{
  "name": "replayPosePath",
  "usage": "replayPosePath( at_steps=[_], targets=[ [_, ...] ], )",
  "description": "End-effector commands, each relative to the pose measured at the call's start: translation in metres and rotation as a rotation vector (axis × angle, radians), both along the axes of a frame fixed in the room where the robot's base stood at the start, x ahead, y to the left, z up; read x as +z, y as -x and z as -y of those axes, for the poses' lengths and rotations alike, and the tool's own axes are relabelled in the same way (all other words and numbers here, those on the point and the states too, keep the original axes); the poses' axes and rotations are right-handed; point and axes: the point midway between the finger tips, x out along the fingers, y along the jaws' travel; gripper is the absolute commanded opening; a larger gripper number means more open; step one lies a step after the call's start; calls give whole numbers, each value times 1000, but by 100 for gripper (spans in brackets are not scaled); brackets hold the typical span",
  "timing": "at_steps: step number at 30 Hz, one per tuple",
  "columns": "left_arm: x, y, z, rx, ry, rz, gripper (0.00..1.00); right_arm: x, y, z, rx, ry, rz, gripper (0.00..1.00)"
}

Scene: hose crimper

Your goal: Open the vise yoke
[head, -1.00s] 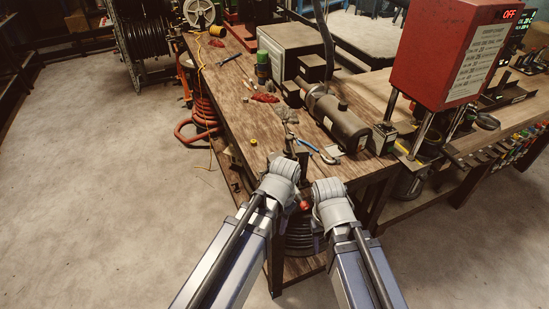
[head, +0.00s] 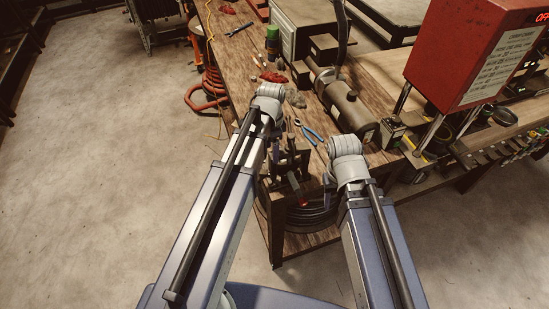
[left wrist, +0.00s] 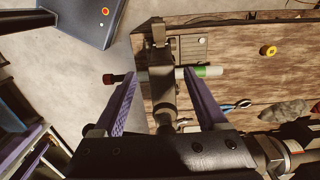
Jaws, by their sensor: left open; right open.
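The dark vise (head: 290,165) stands at the near end of the workbench, partly hidden by my left arm in the head view. In the left wrist view, its dark upright body (left wrist: 160,95) lies between the fingers of my left gripper (left wrist: 161,74), which is open. A thin bar with a dark red end (left wrist: 113,78) and a green and white end (left wrist: 208,71) crosses at the fingertips; I cannot tell whether they touch it. In the head view a red tip (head: 303,203) shows at the vise's near side. My right gripper (head: 328,188) is open, right of the vise, mostly hidden.
Blue-handled pliers (head: 313,134) lie just behind the vise. A grey cylindrical motor (head: 350,110) and a red press (head: 465,50) stand to the right. A coiled hose (head: 312,217) sits on the shelf below. A yellow cap (left wrist: 268,50) lies on the bench. The floor at left is clear.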

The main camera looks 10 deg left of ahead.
Motion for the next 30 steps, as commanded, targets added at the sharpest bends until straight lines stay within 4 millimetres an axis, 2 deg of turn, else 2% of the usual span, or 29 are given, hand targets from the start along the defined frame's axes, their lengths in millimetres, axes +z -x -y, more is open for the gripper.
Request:
replayPosePath(
  at_steps=[1, 6, 20, 30],
  targets=[
    [-6, 1, 0, 0, 0, 0, 75, -6, 0, 0, 1, 0, 0, 50],
    [-14, 1, 0, 1, 0, 0, 75, -14, 0, 0, 3, 0, 0, 50],
    [-20, 1, 0, 2, 0, 0, 75, -20, 0, 0, 4, 1, 1, 50],
    [-55, 1, 0, 2, 0, 0, 75, -55, 0, 0, 3, 0, 2, 50]
  ],
)
